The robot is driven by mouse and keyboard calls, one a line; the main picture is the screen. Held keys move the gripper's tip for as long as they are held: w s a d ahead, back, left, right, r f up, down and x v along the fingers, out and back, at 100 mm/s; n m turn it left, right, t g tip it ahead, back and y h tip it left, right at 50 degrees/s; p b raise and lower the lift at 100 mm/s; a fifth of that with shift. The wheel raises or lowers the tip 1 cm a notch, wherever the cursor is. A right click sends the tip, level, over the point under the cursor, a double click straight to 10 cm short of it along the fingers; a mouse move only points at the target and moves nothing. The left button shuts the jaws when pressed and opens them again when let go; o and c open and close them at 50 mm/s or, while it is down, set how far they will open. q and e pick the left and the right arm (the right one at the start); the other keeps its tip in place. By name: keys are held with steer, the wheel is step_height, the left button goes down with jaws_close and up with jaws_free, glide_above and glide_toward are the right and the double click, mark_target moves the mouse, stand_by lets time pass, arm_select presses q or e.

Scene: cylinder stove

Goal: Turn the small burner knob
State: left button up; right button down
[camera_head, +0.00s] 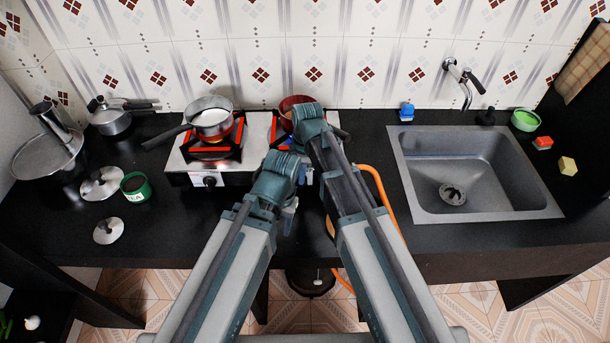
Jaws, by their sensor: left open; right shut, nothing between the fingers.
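The two-burner stove (180,177) stands on the black counter. One black knob (210,181) shows on its front panel at the left. The right part of the panel, where another knob could be, is hidden behind my arms. A pot with white contents (212,118) sits on the left burner, which glows orange-red. A dark red pot (291,102) sits on the right burner, partly covered by my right arm. My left gripper (289,205) is open, low in front of the stove's right half. My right gripper (310,118) is shut and empty over the right burner; its fingertips are hard to see.
An orange hose (384,195) runs down over the counter edge beside my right arm. A grey sink (425,205) lies to the right. Pots, lids and a green tin (136,187) stand at the left. The counter between tin and stove is mostly clear.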

steer(key=shift+a, duration=0.25)
steer(key=shift+r, duration=0.1)
